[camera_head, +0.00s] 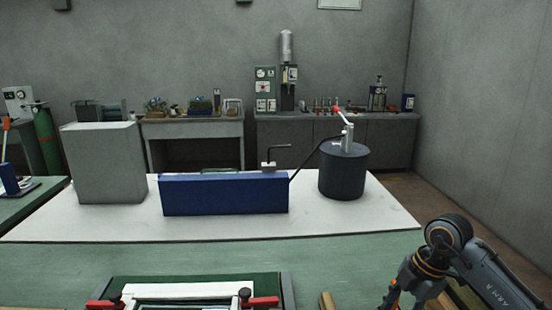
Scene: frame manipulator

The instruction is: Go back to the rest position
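My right arm (490,280) comes in at the lower right corner. Its wrist has an orange ring and bends down toward the bottom edge. Part of my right gripper (400,288) shows there, but its fingertips are cut off by the frame, so I cannot see whether it is open or holds anything. My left arm and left gripper are not in view. A frame fixture with a white bar (180,290) and red-handled clamps (262,302) lies on the green table (330,262) at the bottom centre, partly cut off.
On the white surface (350,222) stand a grey block (103,165), a long blue box (225,195) and a dark cylinder (343,173) with a red-tipped lever. A wooden piece (326,301) lies left of my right gripper. Benches line the back wall.

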